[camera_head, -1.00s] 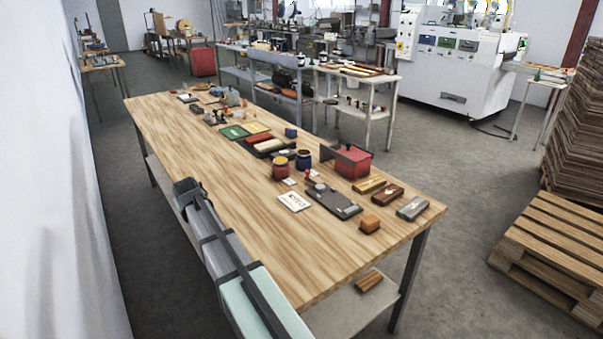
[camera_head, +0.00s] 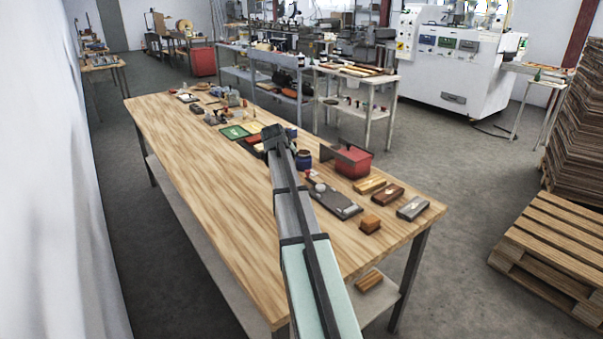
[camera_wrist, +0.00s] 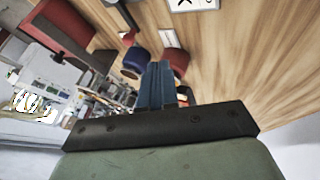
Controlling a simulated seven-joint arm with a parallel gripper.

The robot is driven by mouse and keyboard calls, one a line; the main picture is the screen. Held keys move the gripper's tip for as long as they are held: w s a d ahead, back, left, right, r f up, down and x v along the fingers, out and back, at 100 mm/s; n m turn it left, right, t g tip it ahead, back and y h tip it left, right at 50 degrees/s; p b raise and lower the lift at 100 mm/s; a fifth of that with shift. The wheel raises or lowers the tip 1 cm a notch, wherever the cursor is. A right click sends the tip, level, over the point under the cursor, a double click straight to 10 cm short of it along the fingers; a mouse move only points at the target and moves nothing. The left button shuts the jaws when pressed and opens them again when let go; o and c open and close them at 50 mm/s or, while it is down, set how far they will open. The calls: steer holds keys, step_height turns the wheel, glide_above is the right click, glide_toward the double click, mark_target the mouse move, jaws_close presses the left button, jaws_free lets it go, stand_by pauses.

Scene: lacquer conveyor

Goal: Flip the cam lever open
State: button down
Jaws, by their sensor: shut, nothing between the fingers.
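The dark clamp-like plate (camera_head: 340,204) lies on the near right part of the wooden table, with a round grey knob at its left end. I take it to carry the cam lever, but the lever itself is too small to tell; my arm covers part of that area. My gripper (camera_head: 272,131) is over the middle of the table, beyond and left of the plate, apart from it. In the wrist view my gripper's blue-grey fingers (camera_wrist: 162,68) are together with nothing between them. A small red-tipped upright part (camera_wrist: 128,37) shows near the top.
A blue jar (camera_head: 304,159) stands just right of my arm; a red jar (camera_wrist: 175,62) also shows in the wrist view. A red box (camera_head: 354,161) and wooden and grey blocks (camera_head: 389,194) lie farther right.

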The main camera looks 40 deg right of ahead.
steer(key=shift+s+d+r, duration=0.1)
steer(key=shift+s+d, duration=0.05)
steer(key=shift+d, duration=0.1)
steer(key=x, duration=1)
steer(key=shift+d, duration=2)
